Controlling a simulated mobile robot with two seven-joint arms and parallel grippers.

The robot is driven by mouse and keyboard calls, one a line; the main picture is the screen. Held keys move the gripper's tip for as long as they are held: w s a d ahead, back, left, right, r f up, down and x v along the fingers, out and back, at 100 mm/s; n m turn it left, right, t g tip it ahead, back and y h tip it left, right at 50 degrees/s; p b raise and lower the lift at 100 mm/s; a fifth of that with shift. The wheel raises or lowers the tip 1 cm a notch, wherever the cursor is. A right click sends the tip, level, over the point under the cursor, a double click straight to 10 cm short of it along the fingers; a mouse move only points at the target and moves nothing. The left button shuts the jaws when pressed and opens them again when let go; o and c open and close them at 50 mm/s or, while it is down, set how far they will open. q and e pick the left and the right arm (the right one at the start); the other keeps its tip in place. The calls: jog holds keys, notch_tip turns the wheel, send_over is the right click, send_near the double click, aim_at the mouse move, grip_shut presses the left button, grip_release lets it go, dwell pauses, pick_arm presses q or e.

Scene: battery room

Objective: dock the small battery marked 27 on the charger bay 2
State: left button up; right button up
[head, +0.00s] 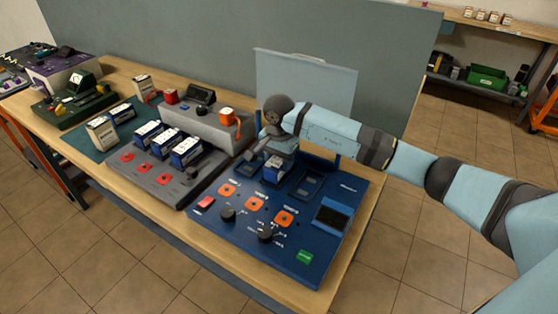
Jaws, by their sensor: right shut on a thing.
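My right gripper (274,157) comes in from the right and is shut on a small blue and white battery (274,170). It points down over the back part of the blue charger (335,260). The battery is at the middle one of the charger's bays, between a bay partly hidden on the left and an empty dark bay (308,186) on the right. I cannot tell whether the battery is fully seated or just above the bay. Its number is too small to read. My left gripper is not in view.
A grey charger (150,181) with several batteries stands left of the blue one. Loose batteries (101,131) lie on a teal mat farther left. A green device (75,102) stands beyond. A grey partition (200,40) and a pale translucent panel (335,80) rise behind the bench.

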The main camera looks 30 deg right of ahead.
jog(key=shift+r, duration=0.1)
dwell(0.4)
jog(key=shift+f+b, duration=0.65)
jog(key=o, duration=1)
jog(key=shift+r+p, duration=2.55)
jog(key=shift+r, duration=3)
